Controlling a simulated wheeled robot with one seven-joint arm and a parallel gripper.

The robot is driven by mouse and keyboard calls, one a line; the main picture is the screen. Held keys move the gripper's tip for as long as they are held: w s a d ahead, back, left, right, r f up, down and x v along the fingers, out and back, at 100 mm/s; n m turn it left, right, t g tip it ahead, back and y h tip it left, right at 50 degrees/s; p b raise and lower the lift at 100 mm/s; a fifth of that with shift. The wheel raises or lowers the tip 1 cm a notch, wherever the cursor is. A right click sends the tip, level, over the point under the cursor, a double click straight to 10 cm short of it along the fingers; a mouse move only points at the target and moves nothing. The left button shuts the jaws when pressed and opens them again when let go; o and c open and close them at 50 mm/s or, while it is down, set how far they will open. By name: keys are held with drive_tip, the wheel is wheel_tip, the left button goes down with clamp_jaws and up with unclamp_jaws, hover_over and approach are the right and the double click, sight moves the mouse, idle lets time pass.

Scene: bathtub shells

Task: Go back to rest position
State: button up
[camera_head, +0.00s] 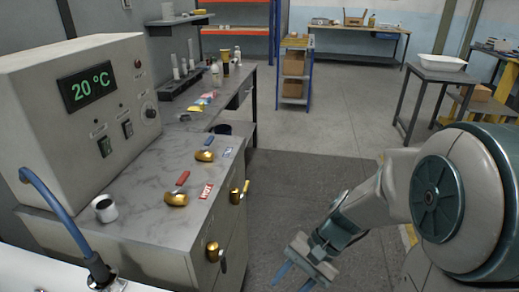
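My gripper (292,279) hangs low at the bottom centre of the head view, at the end of my arm, which comes in from the right. Its two blue fingers point down and left. They stand apart with nothing seen between them, so it looks open and empty. It is over the dark floor mat (290,190), right of the counter and apart from it. The fingertips are close to the lower edge of the picture.
A blue shelf trolley (294,75) and a small table (440,78) stand beyond open floor.

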drive_tip(key=d+r+n+t+h+p, duration=0.2)
drive_tip(key=d+r+n+t+h, duration=0.1)
drive_tip(key=r, duration=0.4)
drive_tip(key=s+d+r+n+t+h+p, duration=0.1)
drive_tip(key=d+r+n+t+h+p, duration=0.2)
drive_tip(key=d+r, duration=0.2)
wheel_tip(320, 180, up, 2)
drive_tip(key=shift+s+d+r+h, duration=0.15)
drive_tip(key=shift+s+d+h, duration=0.15)
drive_tip(key=shift+h, duration=0.1)
drive_tip(key=shift+a, duration=0.15)
drive_tip(key=shift+c, duration=0.4)
